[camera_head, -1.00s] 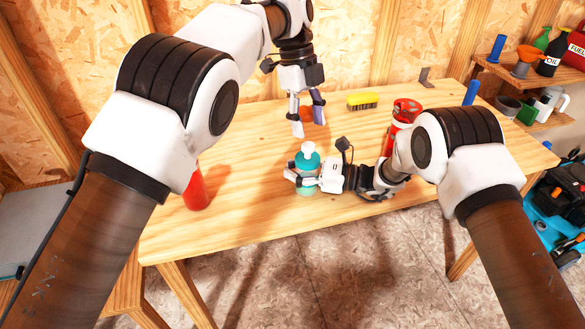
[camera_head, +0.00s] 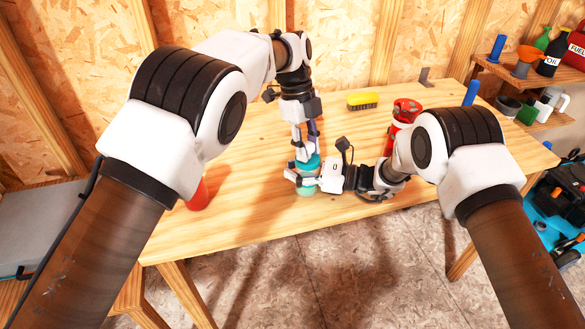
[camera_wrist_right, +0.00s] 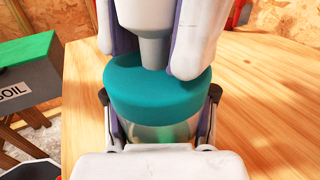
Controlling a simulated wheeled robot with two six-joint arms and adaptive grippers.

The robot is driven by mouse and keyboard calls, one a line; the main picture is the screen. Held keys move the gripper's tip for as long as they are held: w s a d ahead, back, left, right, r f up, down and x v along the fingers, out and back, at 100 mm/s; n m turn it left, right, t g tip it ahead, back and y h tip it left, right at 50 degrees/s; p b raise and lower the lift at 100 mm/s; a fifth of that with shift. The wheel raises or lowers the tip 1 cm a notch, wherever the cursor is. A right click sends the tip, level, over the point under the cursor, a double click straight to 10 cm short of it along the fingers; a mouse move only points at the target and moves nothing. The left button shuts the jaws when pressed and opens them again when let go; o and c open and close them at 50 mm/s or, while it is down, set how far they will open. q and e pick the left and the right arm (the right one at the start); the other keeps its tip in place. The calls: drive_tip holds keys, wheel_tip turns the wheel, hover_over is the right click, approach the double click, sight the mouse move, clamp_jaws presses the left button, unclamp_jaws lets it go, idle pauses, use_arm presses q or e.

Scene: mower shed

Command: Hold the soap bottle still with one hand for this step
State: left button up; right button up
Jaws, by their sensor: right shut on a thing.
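The soap bottle (camera_head: 308,163) stands at the table's front middle, with a teal top and a white nozzle. In the right wrist view its teal collar (camera_wrist_right: 155,95) and clear body below show closely. My right gripper (camera_head: 303,182) is shut on the bottle's body from the right, below the collar. My left gripper (camera_head: 306,152) hangs over the bottle, pointing down. Its fingers stand on both sides of the white nozzle (camera_wrist_right: 150,35) and look open. In the head view the left fingers hide the nozzle.
A red object (camera_head: 198,196) stands front left, partly behind my left arm. A yellow brush (camera_head: 362,101) lies at the back. A red container (camera_head: 406,108) stands behind my right arm.

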use_arm(q)
drive_tip(key=shift+r, duration=0.65)
drive_tip(key=o, duration=0.9)
drive_tip(key=shift+c, duration=0.2)
drive_tip(key=shift+s+d+v, duration=0.2)
drive_tip(key=shift+v, duration=0.95)
drive_tip(key=shift+s+d+v, duration=0.15)
drive_tip(key=shift+d+v, duration=0.05)
drive_tip(key=shift+v, duration=0.9)
drive_tip(key=shift+s+d+v, duration=0.2)
drive_tip(key=shift+v, duration=0.95)
drive_tip(key=shift+r, duration=0.2)
use_arm(e)
drive_tip(key=o, duration=1.5)
